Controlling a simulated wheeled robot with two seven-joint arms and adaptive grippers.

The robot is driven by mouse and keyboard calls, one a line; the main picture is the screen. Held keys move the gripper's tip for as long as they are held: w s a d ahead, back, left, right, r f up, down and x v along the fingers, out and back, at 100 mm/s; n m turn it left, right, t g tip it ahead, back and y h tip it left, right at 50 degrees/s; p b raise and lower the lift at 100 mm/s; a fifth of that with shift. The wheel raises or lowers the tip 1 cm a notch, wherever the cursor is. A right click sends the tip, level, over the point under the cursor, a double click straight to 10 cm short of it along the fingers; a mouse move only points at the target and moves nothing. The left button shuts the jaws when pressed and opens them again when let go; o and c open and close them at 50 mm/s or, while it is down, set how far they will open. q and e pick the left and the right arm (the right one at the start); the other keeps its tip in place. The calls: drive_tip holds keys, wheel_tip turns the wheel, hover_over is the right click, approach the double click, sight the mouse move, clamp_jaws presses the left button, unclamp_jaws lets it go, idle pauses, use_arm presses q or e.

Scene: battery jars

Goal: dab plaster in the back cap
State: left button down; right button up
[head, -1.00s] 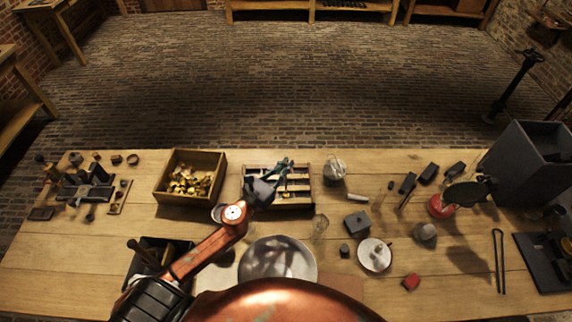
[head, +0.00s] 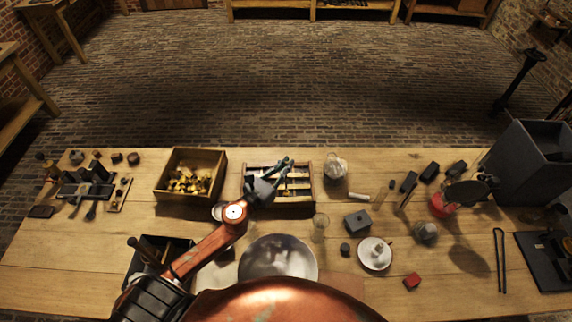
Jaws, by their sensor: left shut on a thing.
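My left gripper (head: 281,169) reaches in over the partitioned wooden rack (head: 310,204) at the back middle of the table. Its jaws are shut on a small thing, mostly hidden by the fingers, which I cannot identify. Several light strips or slots show in the rack around the fingers. I cannot make out a back cap or which spot holds one. A white dish (head: 368,263) with a pale lump on it stands right of the middle; whether the lump is plaster I cannot tell. My right gripper is not in view.
A wooden box of brass pieces (head: 165,193) stands left of the rack. Glass jars (head: 335,169) (head: 320,228), a grey block (head: 357,223) and a large round metal plate (head: 250,262) stand nearby. A grey bin (head: 515,165) is far right.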

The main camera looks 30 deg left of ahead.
use_arm(q)
drive_tip(key=shift+f+b, duration=1.4)
drive_tip(key=shift+f, duration=0.15)
idle(1.1)
drive_tip(key=shift+r, duration=0.1)
idle(0.8)
drive_tip(key=shift+r+p, duration=3.8)
drive_tip(key=s+d+f+n+y+b, duration=0.1)
drive_tip(key=s+d+b, duration=0.1)
drive_tip(key=s, duration=0.6)
drive_tip(key=s+d+f+n+y+b, duration=0.1)
drive_tip(key=s+d+f+y+b, duration=0.1)
drive_tip(key=s+d, duration=0.3)
drive_tip(key=s, duration=0.3)
drive_tip(key=shift+s+d+f, duration=0.25)
drive_tip(key=shift+d, duration=0.15)
